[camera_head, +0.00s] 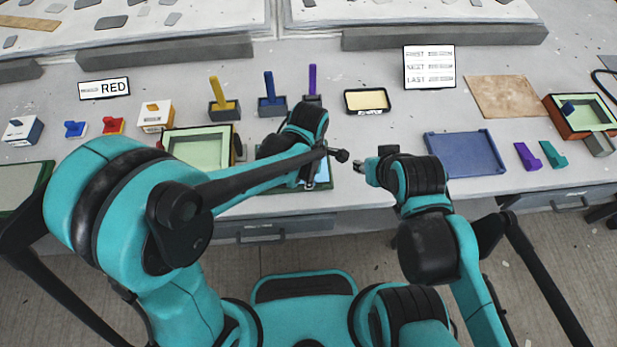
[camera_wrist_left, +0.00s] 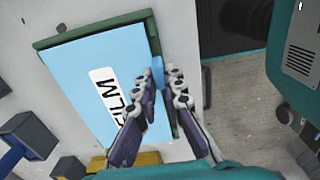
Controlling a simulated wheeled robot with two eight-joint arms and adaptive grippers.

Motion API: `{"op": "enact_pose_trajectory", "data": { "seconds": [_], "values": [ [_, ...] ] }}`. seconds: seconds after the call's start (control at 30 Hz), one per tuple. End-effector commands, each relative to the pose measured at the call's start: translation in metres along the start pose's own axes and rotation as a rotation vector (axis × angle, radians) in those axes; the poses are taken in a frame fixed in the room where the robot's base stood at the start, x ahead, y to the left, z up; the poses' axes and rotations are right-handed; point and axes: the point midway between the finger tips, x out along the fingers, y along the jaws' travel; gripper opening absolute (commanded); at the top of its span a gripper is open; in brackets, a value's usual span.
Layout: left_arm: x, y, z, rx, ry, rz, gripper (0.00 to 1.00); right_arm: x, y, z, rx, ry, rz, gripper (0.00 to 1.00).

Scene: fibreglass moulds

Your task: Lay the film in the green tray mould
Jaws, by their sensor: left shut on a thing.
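The light blue film (camera_wrist_left: 90,65), labelled FILM, lies over the dark green tray mould (camera_wrist_left: 95,27) in the left wrist view. The mould's rim shows along the film's top edge and in part at the sides. I cannot tell whether the film touches the mould's floor. My left gripper (camera_wrist_left: 165,78) is shut on the film's small blue edge tab. In the head view, my left arm hides most of the film (camera_head: 322,172) and mould (camera_head: 326,187). My right gripper (camera_head: 361,167) is right of the mould, its fingers too small to read.
A green-lined mould (camera_head: 195,148) stands just left. A blue tray (camera_head: 465,154) lies to the right, with purple (camera_head: 525,155) and teal (camera_head: 552,154) pieces beyond. Yellow (camera_head: 222,108) and blue (camera_head: 271,103) handled blocks stand behind. The table's front edge is close to the mould.

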Motion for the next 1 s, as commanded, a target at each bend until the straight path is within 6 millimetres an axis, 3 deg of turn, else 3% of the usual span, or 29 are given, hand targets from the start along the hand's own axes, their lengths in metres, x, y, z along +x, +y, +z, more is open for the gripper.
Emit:
{"op": "enact_pose_trajectory", "data": {
  "seconds": [0.6,1.0],
  "values": [
    [0.015,0.000,0.000,0.000,0.000,0.000,0.00,0.011,0.000,0.008,0.000,0.000,0.000,0.40],
    [0.015,0.000,0.000,0.000,0.000,0.000,0.00,0.012,0.000,0.008,0.000,0.000,0.000,0.40]
  ]
}}
